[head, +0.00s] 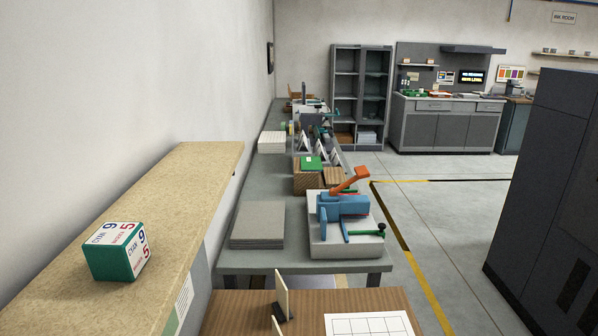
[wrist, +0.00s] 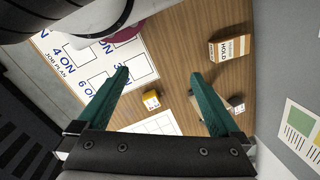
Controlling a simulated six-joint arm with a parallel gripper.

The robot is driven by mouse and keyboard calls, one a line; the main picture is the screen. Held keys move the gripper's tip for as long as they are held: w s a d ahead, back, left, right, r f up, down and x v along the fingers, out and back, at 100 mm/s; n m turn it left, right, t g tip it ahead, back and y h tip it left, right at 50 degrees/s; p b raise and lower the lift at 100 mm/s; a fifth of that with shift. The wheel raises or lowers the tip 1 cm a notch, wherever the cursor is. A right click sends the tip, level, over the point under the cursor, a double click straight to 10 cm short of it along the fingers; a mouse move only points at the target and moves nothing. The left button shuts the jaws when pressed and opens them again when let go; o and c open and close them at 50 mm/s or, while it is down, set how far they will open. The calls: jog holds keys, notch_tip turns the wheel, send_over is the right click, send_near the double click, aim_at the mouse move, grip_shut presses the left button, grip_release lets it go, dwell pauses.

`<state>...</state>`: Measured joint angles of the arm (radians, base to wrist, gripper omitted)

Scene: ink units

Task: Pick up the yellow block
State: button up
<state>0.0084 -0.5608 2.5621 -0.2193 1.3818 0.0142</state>
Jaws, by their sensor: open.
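The yellow block (wrist: 152,99) is small, with a white printed face, and lies on the wooden tabletop in the wrist view. My gripper (wrist: 160,73) is open, with its two teal fingers wide apart. In the picture the block shows between the fingers, slightly nearer the left one, and neither finger touches it. The height of the fingers above the block is hard to tell. I do not see the yellow block or my gripper in the head view.
A HOLD box (wrist: 228,49) and a small block (wrist: 237,109) lie near the right finger. A white gridded sheet (wrist: 152,126) and a JOB PLAN sheet (wrist: 62,40) lie on the wood. In the head view, a teal CYAN block (head: 112,262) sits on a ledge (head: 190,185).

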jog(key=shift+c, duration=0.6)
